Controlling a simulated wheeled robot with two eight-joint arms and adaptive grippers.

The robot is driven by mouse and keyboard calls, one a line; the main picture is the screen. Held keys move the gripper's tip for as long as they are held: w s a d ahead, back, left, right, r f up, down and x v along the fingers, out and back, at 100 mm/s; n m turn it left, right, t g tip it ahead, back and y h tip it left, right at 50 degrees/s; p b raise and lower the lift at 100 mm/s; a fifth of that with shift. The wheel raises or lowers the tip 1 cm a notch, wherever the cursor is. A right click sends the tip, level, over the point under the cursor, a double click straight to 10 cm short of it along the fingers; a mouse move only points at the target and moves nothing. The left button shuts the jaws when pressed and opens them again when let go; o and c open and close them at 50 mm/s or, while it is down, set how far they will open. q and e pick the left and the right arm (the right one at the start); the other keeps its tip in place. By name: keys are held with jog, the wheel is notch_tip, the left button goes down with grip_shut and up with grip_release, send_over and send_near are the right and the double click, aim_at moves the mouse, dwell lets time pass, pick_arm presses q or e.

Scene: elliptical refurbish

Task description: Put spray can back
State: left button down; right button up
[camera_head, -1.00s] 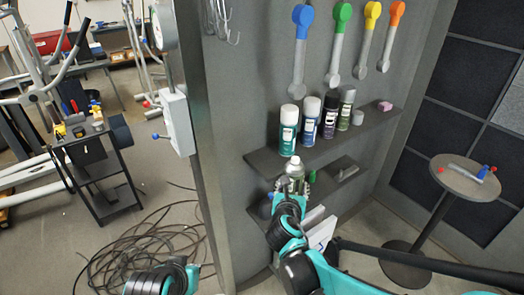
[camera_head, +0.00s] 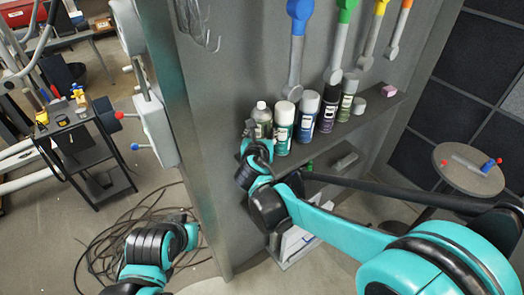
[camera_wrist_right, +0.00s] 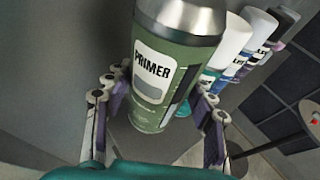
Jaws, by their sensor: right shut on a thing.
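The green spray can (camera_head: 262,114) is upright at the left end of the upper shelf's row of cans. In the right wrist view the can (camera_wrist_right: 180,55) shows a white PRIMER label. My right gripper (camera_wrist_right: 160,120) has its fingers on either side of the can's lower part and is shut on it. In the head view my right gripper (camera_head: 256,138) is largely hidden behind its own wrist. Whether the can's base touches the shelf (camera_head: 325,143) cannot be told. My left arm is at the lower left; its finger state cannot be made out.
Several other cans, including a teal-and-white one (camera_head: 283,128) right beside the green can, stand along the shelf. A pink block (camera_head: 388,90) lies farther right. Coloured-handled tools hang above. A round table (camera_head: 468,170) stands at the right, and cables (camera_head: 110,240) lie on the floor.

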notch_tip(320, 180, down, 3)
jog(key=shift+s+r+b, duration=0.1)
jog(key=shift+b, duration=0.2)
jog(key=shift+f, duration=0.3)
notch_tip(320, 180, down, 3)
jog(key=shift+f+b, duration=0.1)
jog(key=shift+b, duration=0.5)
jog(key=shift+f, duration=0.15)
jog(key=shift+f, duration=0.15)
jog(key=o, duration=1.3)
